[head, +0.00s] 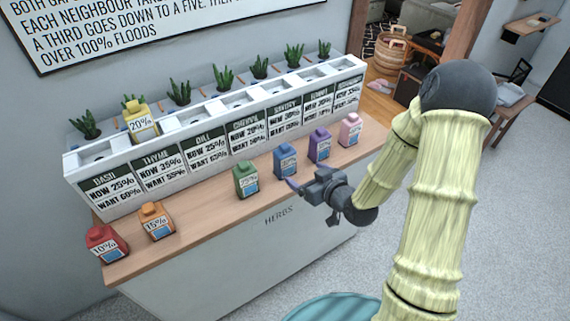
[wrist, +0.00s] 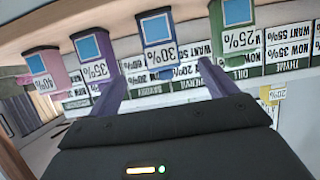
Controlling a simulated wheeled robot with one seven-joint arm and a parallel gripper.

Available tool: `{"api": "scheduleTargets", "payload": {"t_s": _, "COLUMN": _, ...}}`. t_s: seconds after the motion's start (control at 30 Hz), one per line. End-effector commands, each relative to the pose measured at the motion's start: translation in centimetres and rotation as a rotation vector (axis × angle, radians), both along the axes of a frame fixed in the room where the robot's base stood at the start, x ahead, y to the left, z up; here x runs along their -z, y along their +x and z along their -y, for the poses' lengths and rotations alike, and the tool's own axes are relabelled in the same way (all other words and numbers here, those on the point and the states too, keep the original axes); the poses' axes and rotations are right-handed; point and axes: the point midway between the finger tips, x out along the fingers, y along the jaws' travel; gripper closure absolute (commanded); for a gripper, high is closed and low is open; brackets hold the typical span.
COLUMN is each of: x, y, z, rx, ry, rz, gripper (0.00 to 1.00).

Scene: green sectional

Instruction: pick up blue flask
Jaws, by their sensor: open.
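The blue flask (head: 285,160), labelled 30%, stands upright on the wooden counter between the green flask (head: 246,180) and the purple flask (head: 319,145). My gripper (head: 304,182) is in front of the blue flask, towards the counter's front edge. In the wrist view, which is upside down, the blue flask (wrist: 158,42) shows beyond and roughly between the two purple fingers (wrist: 164,74). The fingers are apart with nothing between them. They do not appear to touch the flask.
A pink flask (head: 350,130) stands right of the purple one. Orange (head: 156,221) and red (head: 102,243) flasks stand at the left. A white labelled rack (head: 215,125) runs behind, with a yellow flask (head: 140,122) in it. Potted plants line the wall.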

Motion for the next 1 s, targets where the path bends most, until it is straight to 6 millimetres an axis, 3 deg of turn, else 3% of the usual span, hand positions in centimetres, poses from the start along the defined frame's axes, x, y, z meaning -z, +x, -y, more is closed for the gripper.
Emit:
{"api": "scheduleTargets", "payload": {"t_s": 0.43, "x": 2.6, "y": 5.5, "z": -3.8, "rx": -0.002, "ry": 0.001, "rz": 0.0, "gripper": 0.15}}
{"api": "scheduleTargets", "payload": {"t_s": 0.87, "x": 3.0, "y": 6.0, "z": -4.1, "rx": -0.001, "ry": 0.0, "rz": 0.0, "gripper": 0.15}}
{"api": "scheduleTargets", "payload": {"t_s": 1.0, "x": 3.4, "y": 7.0, "z": -4.9, "rx": -0.001, "ry": 0.002, "rz": 0.0, "gripper": 0.15}}
